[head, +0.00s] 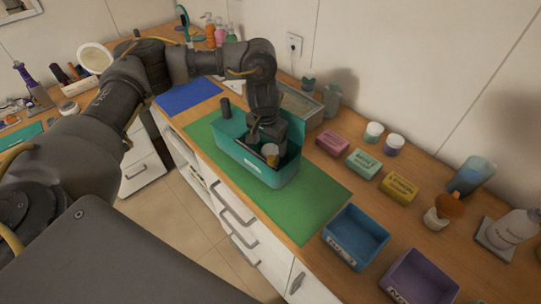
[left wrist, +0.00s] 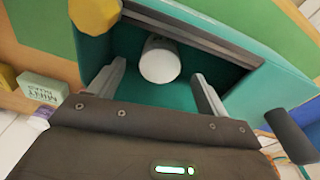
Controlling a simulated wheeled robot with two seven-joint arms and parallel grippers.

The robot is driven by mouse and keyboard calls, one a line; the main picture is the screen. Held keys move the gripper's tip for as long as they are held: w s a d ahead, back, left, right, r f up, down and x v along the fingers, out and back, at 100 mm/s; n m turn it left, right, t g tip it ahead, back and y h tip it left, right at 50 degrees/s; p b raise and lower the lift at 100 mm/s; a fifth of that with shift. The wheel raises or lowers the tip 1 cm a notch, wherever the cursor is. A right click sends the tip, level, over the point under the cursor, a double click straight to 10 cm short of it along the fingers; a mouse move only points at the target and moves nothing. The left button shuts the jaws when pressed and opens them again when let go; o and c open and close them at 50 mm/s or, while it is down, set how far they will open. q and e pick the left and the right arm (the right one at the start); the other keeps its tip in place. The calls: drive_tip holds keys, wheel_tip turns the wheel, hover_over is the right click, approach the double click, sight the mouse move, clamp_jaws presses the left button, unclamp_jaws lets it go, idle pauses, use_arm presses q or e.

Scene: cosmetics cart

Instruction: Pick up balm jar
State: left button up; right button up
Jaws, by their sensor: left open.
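A small pale grey-white jar (head: 270,150), which looks like the balm jar, is inside the teal caddy (head: 275,178) on the green mat. In the left wrist view the jar (left wrist: 159,60) sits against the teal interior, beside a dark bar. My left gripper (head: 262,146) points down into the caddy. In the wrist view its two fingers (left wrist: 157,92) are spread, one on each side of the jar's line, with the jar just beyond the tips. Nothing is between the fingers. The gripper hides part of the caddy's inside. My right gripper is not in view.
The green mat (head: 318,196) has free room right of the caddy. Pink (head: 332,143), mint (head: 364,163) and yellow (head: 398,187) boxes stand right of it. A blue bin (head: 355,237) and a purple bin (head: 421,279) stand near the front edge. The wall is behind.

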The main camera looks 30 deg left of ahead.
sight(270, 150)
use_arm(q)
drive_tip(key=f, duration=0.2)
drive_tip(key=w+f, duration=0.1)
drive_tip(key=f, duration=0.2)
drive_tip(key=shift+s, duration=0.1)
drive_tip(key=shift+c, duration=0.7)
drive_tip(key=c, duration=1)
